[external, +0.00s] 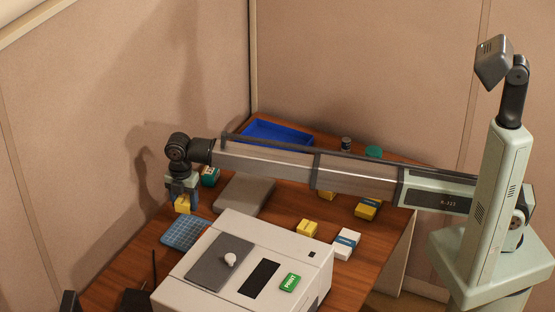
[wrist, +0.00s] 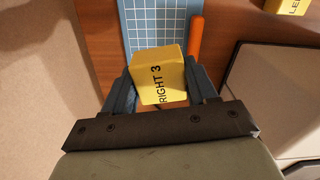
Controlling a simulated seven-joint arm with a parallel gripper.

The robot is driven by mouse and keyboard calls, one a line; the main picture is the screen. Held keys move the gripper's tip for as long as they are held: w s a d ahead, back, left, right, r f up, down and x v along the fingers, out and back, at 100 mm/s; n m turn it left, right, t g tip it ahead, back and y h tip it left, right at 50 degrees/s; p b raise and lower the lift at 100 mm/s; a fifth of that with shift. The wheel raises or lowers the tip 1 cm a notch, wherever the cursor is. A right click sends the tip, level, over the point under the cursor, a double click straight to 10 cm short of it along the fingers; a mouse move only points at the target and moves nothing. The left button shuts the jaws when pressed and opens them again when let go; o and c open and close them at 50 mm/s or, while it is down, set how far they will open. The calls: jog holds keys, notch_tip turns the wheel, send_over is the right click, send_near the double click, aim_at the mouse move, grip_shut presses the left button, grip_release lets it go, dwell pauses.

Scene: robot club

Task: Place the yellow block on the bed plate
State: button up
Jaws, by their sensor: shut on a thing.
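My gripper (external: 182,193) is shut on a yellow block (external: 183,205) at the far left of the table. In the wrist view the yellow block (wrist: 160,75), marked "RIGHT 3", sits slightly tilted between the two fingers of my gripper (wrist: 159,80). A blue gridded plate (external: 187,234), which may be the bed plate, lies just below and in front of the block in the external view. In the wrist view the gridded plate (wrist: 150,22) shows beyond the block, which hides part of it. The block appears held above the table.
A white machine (external: 205,287) with a green PRINT button (external: 290,282) stands to the right of the gridded plate. A grey slab (external: 245,194) and blue tray (external: 275,135) lie behind. An orange bar (wrist: 196,38) lies beside the plate. Other yellow blocks (external: 307,229) stand right.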

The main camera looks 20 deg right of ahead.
aim_at(189, 233)
jog(key=shift+m, duration=1)
jog(key=shift+f, duration=5)
jog(key=shift+d+f, duration=0.1)
jog(key=o, duration=0.8)
notch_tip(189, 233, up, 12)
jog(key=shift+r, duration=0.15)
